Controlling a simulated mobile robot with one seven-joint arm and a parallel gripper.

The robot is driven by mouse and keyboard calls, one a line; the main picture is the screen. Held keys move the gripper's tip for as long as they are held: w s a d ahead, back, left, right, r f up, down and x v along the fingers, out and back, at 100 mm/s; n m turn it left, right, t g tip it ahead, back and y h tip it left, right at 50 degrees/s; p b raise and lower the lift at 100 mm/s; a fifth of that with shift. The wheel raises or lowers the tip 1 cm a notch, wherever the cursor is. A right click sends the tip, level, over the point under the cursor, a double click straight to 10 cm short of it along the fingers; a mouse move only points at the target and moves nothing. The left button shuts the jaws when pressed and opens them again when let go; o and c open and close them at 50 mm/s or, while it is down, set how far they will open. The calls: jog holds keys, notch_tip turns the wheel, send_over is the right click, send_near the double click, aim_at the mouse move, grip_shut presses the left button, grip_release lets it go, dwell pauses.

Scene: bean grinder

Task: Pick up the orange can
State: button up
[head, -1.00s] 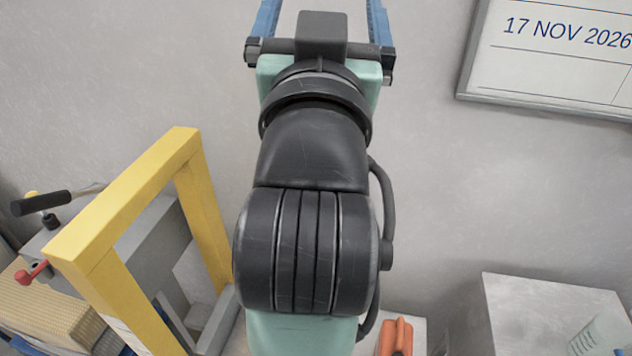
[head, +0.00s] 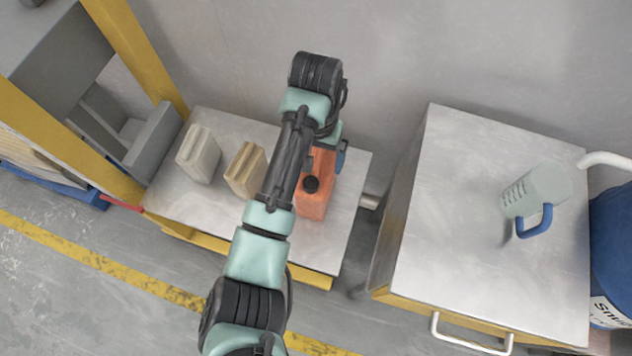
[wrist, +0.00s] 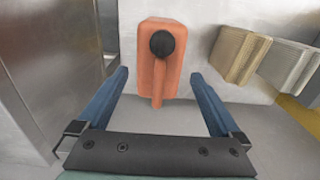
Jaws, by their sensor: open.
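The orange can (head: 315,198) stands on a low metal-topped table (head: 345,215), at the right of two other cans, partly hidden by my arm in the head view. In the wrist view the orange can (wrist: 158,78) shows its round black cap and a handle ridge, upper middle of the picture. My gripper (wrist: 158,92) is open, its two blue fingers spread on either side of the can's near end in the picture. I cannot tell how far above the can they are. In the head view one blue finger (head: 341,157) shows beside the can; the rest is hidden.
A tan can (head: 245,169) and a pale grey can (head: 198,153) stand left of the orange can. A taller metal cabinet (head: 480,240) with a measuring jug (head: 538,190) stands right. A yellow-framed press (head: 120,50) stands left. The wall is close behind.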

aim_at(317, 171)
jog(key=f, duration=0.2)
jog(key=f+b, duration=0.1)
jog(key=f, duration=0.4)
jog(key=shift+w+d+f, duration=0.1)
jog(key=shift+w+f, duration=0.15)
jog(key=shift+w, duration=0.05)
jog(key=shift+c, duration=0.2)
grip_shut()
